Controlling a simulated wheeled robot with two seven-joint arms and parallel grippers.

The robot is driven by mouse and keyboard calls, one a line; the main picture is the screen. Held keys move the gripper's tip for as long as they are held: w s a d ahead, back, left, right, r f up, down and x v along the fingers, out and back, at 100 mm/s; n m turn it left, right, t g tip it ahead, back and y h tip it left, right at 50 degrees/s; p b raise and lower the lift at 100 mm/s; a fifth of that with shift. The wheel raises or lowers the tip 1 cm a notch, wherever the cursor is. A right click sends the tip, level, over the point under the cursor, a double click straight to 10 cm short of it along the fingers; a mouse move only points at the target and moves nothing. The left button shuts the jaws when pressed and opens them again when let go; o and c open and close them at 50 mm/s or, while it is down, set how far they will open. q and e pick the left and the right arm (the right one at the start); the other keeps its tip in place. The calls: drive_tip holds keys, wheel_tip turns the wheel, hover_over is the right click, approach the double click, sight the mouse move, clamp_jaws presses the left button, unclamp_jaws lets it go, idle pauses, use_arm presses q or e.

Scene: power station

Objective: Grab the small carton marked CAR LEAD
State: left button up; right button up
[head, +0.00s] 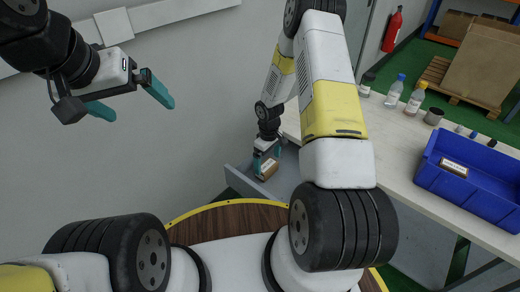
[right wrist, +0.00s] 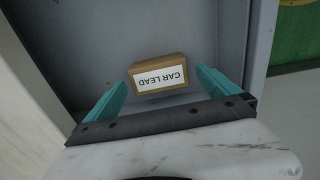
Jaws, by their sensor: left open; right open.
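The small brown carton (right wrist: 158,75) has a white label reading CAR LEAD, upside down in the right wrist view. It lies in a grey open drawer (head: 237,180) under the bench, and also shows in the head view (head: 269,168). My right gripper (right wrist: 164,84) is open, with one teal finger on each side of the carton. A gap shows at the carton's right side; the left finger is very near it, and I cannot tell whether they touch. My left gripper (head: 133,104) is open and empty, raised in front of the wall, far from the drawer.
A pale bench top (head: 400,150) lies above and right of the drawer. On it stand a blue bin (head: 475,180) with a labelled box (head: 454,168), bottles (head: 414,98) and a dark cup (head: 434,116). The drawer walls closely surround the right gripper.

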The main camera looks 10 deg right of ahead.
sight(267, 165)
drive_tip(key=f, duration=0.5)
drive_tip(key=shift+w, duration=0.3)
drive_tip(key=c, duration=1.3)
